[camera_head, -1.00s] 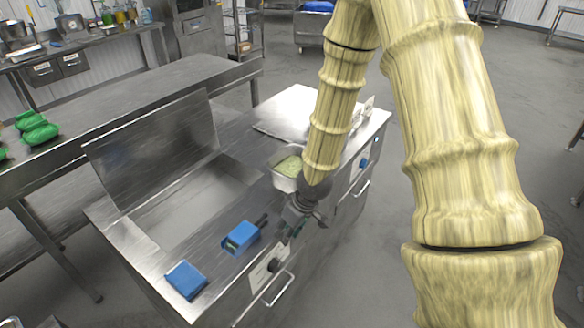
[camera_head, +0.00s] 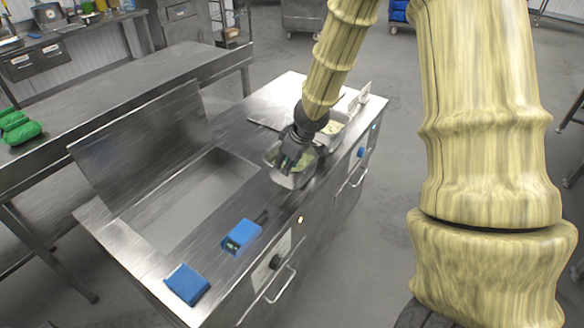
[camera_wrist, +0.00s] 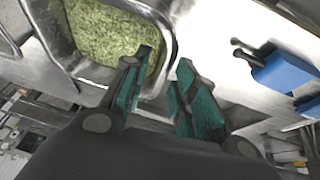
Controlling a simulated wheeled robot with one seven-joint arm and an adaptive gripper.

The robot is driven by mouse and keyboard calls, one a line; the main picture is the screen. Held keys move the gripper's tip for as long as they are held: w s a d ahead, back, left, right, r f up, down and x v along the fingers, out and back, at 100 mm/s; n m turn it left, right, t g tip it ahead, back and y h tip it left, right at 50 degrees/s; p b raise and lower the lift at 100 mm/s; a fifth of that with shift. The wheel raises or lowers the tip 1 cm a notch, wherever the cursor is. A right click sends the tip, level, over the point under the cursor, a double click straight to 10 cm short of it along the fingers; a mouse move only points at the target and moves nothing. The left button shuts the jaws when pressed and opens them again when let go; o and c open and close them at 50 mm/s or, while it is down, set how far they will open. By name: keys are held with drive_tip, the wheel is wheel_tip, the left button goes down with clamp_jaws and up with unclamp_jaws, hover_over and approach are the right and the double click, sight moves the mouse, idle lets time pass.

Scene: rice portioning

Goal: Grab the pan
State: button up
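A steel pan (camera_head: 292,183) of pale green, rice-like food stands on the steel counter, partly hidden by my gripper (camera_head: 291,160) above it. In the wrist view the pan (camera_wrist: 56,38) fills the upper left, with the green food inside. My gripper (camera_wrist: 162,88) is open there, its two green-padded fingers apart. The left finger overlaps the inside of the pan and the right finger is outside the wall, with the near rim between them. I cannot tell whether either finger touches the pan.
A second steel pan (camera_head: 335,128) with pale contents is behind. A blue device with a dark handle (camera_head: 241,236) and a blue block (camera_head: 187,283) lie at the counter's near end. An open well (camera_head: 190,190) with a raised lid (camera_head: 145,145) is left.

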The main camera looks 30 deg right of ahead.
sight(280, 176)
drive_tip(key=shift+x, duration=1.15)
drive_tip(key=shift+w+f+b, duration=0.15)
drive_tip(key=shift+f+b, duration=0.2)
drive_tip(key=x, duration=0.3)
drive_tip(key=shift+w+f+b, duration=0.3)
drive_tip(key=shift+a+f, duration=0.1)
drive_tip(key=shift+f, duration=0.1)
drive_tip(key=shift+f, duration=0.25)
clamp_jaws()
drive_tip(key=shift+r, duration=0.1)
